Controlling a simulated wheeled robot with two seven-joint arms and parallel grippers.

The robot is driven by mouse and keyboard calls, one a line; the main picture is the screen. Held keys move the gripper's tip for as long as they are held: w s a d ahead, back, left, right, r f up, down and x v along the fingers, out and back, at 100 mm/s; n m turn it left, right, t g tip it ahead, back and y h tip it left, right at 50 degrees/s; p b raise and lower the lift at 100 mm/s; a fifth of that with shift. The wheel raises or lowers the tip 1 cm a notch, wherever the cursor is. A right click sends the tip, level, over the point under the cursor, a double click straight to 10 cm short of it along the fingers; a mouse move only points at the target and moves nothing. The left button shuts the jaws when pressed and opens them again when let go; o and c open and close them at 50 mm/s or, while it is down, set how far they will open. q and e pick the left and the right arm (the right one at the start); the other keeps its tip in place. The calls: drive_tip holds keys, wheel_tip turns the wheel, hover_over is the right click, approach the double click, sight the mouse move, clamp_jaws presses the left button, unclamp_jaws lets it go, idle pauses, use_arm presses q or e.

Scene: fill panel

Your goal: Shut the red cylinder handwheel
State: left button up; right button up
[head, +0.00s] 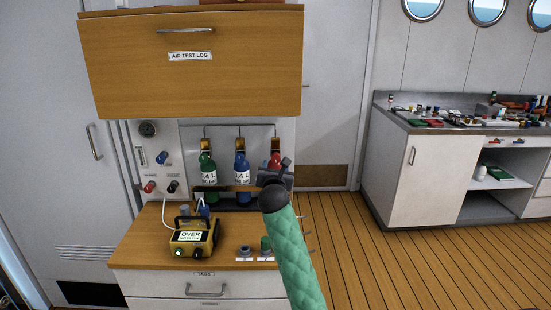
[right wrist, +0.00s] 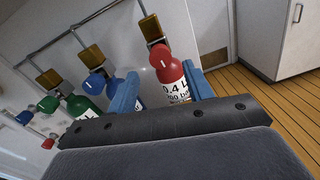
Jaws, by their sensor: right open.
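The red cylinder (head: 275,159) stands at the right end of a row of cylinders on the wall panel; my right gripper hides most of it in the head view. In the head view the right gripper (head: 276,174) is in front of the red cylinder. I cannot tell whether a finger touches it. My left gripper is not in view.
A blue cylinder (head: 241,170) and a green cylinder (head: 208,172) stand to the left of the red one. A wooden flap marked AIR TEST LOG (head: 190,85) hangs above. A yellow meter (head: 192,243) sits on the wooden counter (head: 145,250). Open floor lies to the right.

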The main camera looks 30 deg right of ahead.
sight(276, 160)
drive_tip(key=x, duration=0.4)
drive_tip(key=shift+w+d+f+p, duration=0.15)
drive_tip(key=shift+p, duration=0.15)
drive_tip(key=shift+w+d, duration=0.35)
drive_tip(key=shift+w, duration=0.15)
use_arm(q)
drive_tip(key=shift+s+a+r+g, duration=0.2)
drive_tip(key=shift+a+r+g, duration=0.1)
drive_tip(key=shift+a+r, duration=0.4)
use_arm(e)
drive_tip(key=shift+w+d, duration=0.2)
drive_tip(key=shift+w, duration=0.1)
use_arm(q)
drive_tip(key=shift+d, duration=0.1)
use_arm(e)
drive_tip(key=c, duration=1)
drive_tip(key=shift+o, duration=0.2)
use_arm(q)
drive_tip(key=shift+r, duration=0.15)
